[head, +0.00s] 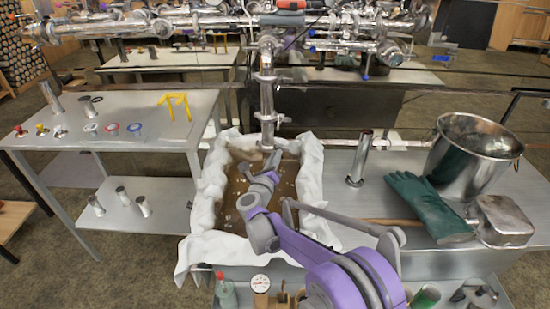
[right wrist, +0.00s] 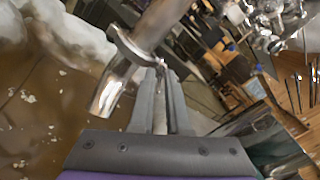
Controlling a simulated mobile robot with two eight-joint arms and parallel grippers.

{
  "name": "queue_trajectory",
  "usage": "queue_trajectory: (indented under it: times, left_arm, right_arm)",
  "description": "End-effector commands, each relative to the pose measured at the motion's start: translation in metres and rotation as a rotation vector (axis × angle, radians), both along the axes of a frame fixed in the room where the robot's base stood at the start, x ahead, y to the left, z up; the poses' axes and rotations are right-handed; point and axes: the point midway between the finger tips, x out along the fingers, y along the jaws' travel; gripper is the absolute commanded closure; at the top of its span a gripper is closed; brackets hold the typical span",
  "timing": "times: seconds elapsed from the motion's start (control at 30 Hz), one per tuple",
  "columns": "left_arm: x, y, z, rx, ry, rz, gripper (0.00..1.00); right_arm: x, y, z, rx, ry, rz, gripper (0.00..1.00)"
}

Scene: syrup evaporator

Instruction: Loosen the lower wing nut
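A vertical metal pipe (head: 267,95) comes down from the pipework at the back, with a ring-shaped clamp near its lower end. In the right wrist view the clamp collar (right wrist: 126,46) shows close up around the pipe's end (right wrist: 112,92). The lower wing nut cannot be made out; it may be hidden at the fingertips. My right gripper (head: 272,160) is at the pipe's lower end. In the right wrist view its two fingers (right wrist: 160,68) reach the side of the collar, with a narrow gap between them. I cannot tell whether they hold anything. My left gripper is not in view.
A basin lined with white cloth (head: 208,205) holds brown liquid beneath the pipe. To its right are an upright tube (head: 361,152), green gloves (head: 432,205), a steel bucket (head: 470,150) and a metal tin (head: 507,220). The left table (head: 110,130) carries small fittings and yellow pieces (head: 175,104).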

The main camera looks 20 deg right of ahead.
Motion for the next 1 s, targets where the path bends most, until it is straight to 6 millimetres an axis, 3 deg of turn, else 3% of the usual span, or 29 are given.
queue_trajectory:
  times: [0.07, 0.57, 1.0]
  left_arm:
    - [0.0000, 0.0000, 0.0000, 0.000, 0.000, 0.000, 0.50]
    - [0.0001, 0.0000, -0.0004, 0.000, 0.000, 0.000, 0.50]
    - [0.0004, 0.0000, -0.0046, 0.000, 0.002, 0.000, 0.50]
  right_arm:
    - [-0.0002, 0.0001, 0.0000, 0.000, 0.000, 0.000, 1.00]
    - [-0.0002, 0.0002, -0.0002, -0.016, 0.009, 0.000, 1.00]
    - [0.0003, 0.0010, -0.0015, -0.249, 0.145, 0.000, 1.00]
